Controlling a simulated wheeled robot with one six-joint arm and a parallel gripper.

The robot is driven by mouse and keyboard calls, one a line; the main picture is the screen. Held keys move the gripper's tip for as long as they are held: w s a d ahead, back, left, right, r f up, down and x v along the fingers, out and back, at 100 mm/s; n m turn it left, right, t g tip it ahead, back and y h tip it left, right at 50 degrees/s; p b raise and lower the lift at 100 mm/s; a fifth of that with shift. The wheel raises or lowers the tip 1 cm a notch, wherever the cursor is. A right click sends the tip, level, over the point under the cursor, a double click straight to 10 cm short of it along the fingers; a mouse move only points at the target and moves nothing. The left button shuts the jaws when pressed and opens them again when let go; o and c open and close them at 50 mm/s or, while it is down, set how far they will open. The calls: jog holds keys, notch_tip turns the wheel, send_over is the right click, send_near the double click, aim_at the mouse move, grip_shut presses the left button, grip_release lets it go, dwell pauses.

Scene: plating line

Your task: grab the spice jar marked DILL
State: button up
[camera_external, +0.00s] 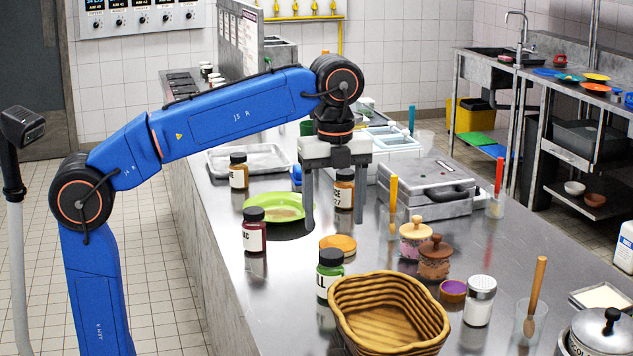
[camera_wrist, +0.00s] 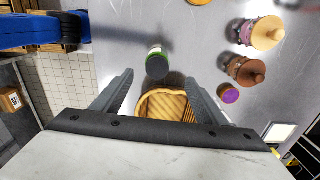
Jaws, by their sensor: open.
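The jar with green contents, a black lid and a label showing "LL" (camera_external: 330,272) stands upright on the steel counter, just behind the wicker basket. The rest of its label is hidden. It also shows in the wrist view as a dark lid with a green and white side (camera_wrist: 157,65). My gripper (camera_external: 334,222) is open and empty, pointing down above the counter, behind the jar in the external view. In the wrist view the jar appears between and slightly beyond my fingertips (camera_wrist: 160,77), not touched by them.
The wicker basket (camera_external: 388,335) stands close to the jar. A red jar (camera_external: 254,232), a green plate (camera_external: 280,207) and brown jars (camera_external: 344,190) are near my fingers.

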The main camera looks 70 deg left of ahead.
aim_at(334, 252)
notch_tip(334, 252, down, 9)
jog(key=shift+f, duration=0.1)
jog(key=shift+s+d+f, duration=0.1)
jog(key=shift+s+f, duration=0.05)
jog(key=shift+f, duration=1.15)
jog(key=shift+s+f, duration=0.1)
jog(key=shift+f, duration=1.2)
jog(key=shift+c, duration=0.4)
jog(key=c, duration=1.2)
jog(key=shift+c, duration=0.2)
jog(key=shift+r, duration=0.15)
